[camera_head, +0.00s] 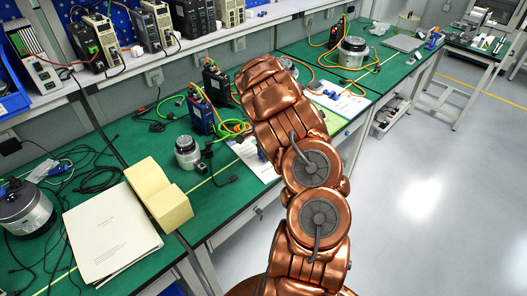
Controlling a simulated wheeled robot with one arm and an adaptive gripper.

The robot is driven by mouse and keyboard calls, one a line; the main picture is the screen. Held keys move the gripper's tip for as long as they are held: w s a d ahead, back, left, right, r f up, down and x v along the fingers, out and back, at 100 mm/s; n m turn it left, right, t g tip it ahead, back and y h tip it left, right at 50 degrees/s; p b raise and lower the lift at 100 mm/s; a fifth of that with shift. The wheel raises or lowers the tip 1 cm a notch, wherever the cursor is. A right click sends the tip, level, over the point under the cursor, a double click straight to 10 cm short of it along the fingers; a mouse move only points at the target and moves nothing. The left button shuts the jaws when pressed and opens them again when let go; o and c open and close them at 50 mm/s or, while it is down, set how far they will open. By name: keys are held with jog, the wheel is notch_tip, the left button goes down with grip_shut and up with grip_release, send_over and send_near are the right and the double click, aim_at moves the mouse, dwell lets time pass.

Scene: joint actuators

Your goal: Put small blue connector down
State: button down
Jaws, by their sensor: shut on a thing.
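My copper-coloured arm reaches up the middle of the picture and over the green workbench (225,183). Its far end hides my gripper, so neither the fingers nor anything held in them shows. A small blue part (262,153) shows at the left edge of my arm, above a white printed sheet (252,158). It may be a connector, but it is too small to tell. Another small blue item (333,95) lies on a printed sheet (345,105) to the right of my arm. I cannot tell which one is the small blue connector.
A round silver actuator (187,152) and a dark blue drive unit (200,113) with orange and green cables stand left of my arm. A larger actuator (353,52) stands farther back. A yellow box (158,194) and a white booklet (110,235) lie front left. The floor at right is clear.

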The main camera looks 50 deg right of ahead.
jog(key=shift+f, duration=0.2)
jog(key=c, duration=0.8)
grip_release()
jog(key=shift+r, duration=0.1)
